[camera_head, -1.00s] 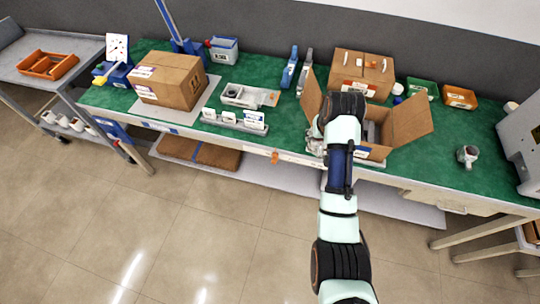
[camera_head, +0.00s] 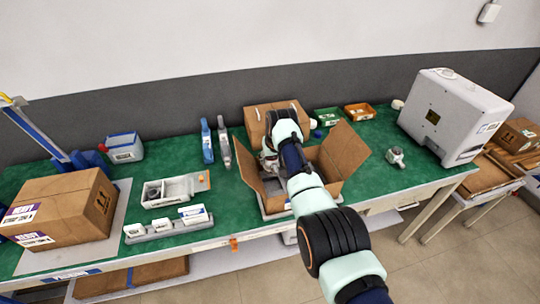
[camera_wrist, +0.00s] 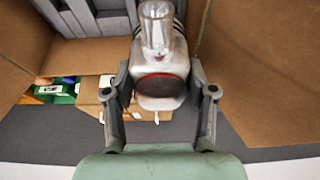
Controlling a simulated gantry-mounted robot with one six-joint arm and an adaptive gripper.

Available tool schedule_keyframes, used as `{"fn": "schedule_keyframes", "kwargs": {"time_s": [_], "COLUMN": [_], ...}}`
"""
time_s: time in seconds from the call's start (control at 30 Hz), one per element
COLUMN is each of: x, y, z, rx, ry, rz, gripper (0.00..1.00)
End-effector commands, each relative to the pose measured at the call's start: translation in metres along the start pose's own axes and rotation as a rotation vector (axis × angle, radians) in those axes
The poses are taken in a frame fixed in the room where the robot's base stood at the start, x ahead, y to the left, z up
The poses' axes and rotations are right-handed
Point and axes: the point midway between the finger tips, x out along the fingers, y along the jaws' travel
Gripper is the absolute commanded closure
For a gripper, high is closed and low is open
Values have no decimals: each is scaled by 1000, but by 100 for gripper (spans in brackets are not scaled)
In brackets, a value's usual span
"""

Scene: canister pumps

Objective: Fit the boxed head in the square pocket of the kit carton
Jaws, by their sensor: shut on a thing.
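The open kit carton (camera_head: 345,155) stands on the green bench with its flaps spread; my arm hides part of its inside. Its grey insert (camera_wrist: 95,20) shows at the upper left of the wrist view. My gripper (camera_wrist: 160,90) is shut on a silvery-white pump-like piece (camera_wrist: 160,72), with a clear cylinder and a dark round face, between the carton's brown walls. In the head view the held piece (camera_head: 268,160) is small and partly hidden near the left flap. I cannot pick out the boxed head for certain; white boxes (camera_head: 194,215) sit in a grey rack to the left.
A closed carton (camera_head: 65,205) stands left, and another box (camera_head: 262,120) stands behind the kit carton. A white machine (camera_head: 450,115) stands right.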

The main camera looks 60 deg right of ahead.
Motion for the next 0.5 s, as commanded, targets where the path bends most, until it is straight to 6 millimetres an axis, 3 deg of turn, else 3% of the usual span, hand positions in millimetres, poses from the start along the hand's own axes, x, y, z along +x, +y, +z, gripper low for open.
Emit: {"fn": "schedule_keyframes", "kwargs": {"time_s": [0.03, 0.3, 0.5], "x": [9, 11, 23], "y": [1, 0, 0], "z": [3, 4, 9], "rx": [1, 0, 0], "ry": [4, 5, 4], "rz": [1, 0, 0], "gripper": [100, 100, 100]}}
